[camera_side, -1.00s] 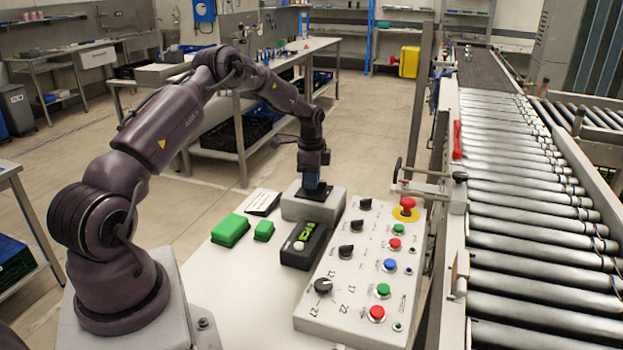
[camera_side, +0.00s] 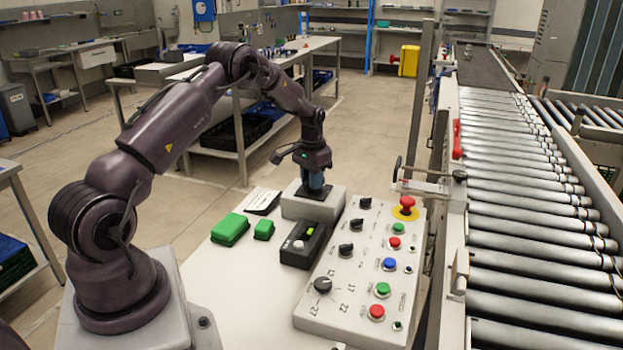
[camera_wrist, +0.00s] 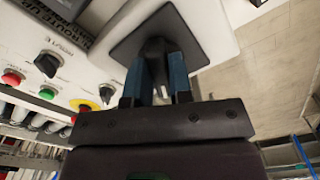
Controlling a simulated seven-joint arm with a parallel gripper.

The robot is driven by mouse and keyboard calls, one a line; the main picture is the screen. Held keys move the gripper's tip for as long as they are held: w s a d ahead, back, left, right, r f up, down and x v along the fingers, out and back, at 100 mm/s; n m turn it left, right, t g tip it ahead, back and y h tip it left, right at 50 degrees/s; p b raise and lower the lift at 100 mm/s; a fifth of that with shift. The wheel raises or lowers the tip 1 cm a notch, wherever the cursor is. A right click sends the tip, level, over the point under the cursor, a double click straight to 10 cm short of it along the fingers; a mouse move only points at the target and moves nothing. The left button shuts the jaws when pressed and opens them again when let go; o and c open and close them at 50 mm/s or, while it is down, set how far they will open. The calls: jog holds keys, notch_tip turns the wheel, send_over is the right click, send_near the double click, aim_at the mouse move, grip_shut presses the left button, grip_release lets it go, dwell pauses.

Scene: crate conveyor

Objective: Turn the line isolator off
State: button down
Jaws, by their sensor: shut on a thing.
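The line isolator appears to be the dark handle (camera_wrist: 155,48) on a square black plate (camera_wrist: 188,30), on top of a pale grey box (camera_side: 295,208). My gripper (camera_side: 313,188) points straight down over that box, and its blue fingers also show in the wrist view (camera_wrist: 158,82). The fingers are shut on the isolator handle, one on each side. The fingers and wrist hide most of the handle in the side view. I cannot read any position marking on the plate.
A sloped control panel (camera_side: 335,312) with black knobs, coloured buttons and a red emergency stop (camera_side: 407,203) stands close on the right. A black device (camera_side: 305,246) and green blocks (camera_side: 230,229) lie in front. The roller conveyor (camera_side: 520,220) runs along the right.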

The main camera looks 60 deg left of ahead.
jog(key=n, duration=0.5)
jog(key=shift+w+d+r, duration=0.1)
jog(key=shift+w+d, duration=0.05)
jog(key=shift+n, duration=0.3)
dwell(0.3)
jog(key=c, duration=1)
grip_release()
notch_tip(320, 180, up, 13)
jog(key=shift+f, duration=0.1)
